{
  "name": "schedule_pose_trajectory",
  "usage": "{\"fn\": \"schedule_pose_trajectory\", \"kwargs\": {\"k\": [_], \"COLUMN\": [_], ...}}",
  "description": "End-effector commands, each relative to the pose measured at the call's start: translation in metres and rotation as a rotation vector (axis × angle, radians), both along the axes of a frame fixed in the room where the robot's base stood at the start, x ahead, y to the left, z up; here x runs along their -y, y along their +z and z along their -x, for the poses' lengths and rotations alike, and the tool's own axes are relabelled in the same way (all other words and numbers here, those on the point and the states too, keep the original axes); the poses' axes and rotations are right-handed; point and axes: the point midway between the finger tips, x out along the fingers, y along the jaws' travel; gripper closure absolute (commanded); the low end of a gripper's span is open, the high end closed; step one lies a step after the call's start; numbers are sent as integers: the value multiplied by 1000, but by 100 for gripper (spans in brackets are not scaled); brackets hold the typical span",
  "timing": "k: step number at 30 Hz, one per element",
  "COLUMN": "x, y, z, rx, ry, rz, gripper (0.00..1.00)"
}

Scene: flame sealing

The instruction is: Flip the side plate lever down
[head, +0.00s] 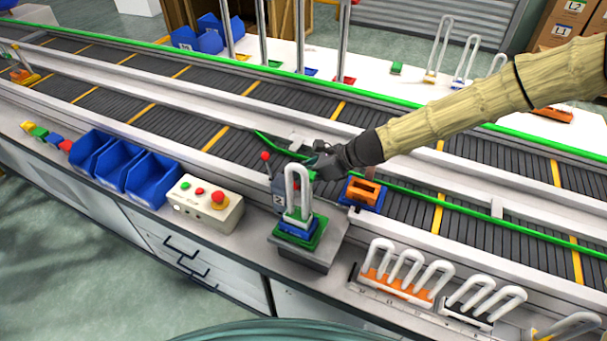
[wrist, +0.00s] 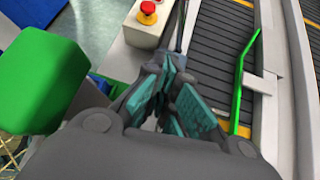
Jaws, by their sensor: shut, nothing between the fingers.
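The lever (head: 268,167) is a thin upright rod with a red ball knob. It stands at the left rear of the sealing station (head: 305,254), beside a dark plate marked 2. The station holds a green and blue base (head: 299,230) with a white U-shaped tube (head: 292,186) standing upright. My gripper (head: 312,164) is just right of the lever, behind the tube, at the conveyor's near edge. In the wrist view my gripper (wrist: 176,92) has its teal finger pads close together with nothing held. A thin dark rod shows beyond the fingertips; I cannot tell if it is the lever.
A control box (head: 205,202) with a red button stands left of the station, beside blue bins (head: 152,180). An orange part (head: 363,192) on a blue base sits to the right. Racks of white tubes (head: 405,272) stand front right. A green rail (head: 440,205) runs along the conveyor.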

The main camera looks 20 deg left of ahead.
Motion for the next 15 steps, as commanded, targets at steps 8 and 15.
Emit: {"fn": "schedule_pose_trajectory", "kwargs": {"k": [8,15], "x": [-4,-7], "y": [-13,-12], "z": [5,6], "rx": [-7,-8], "ry": [5,4], "rz": [12,19], "gripper": [100,100]}}
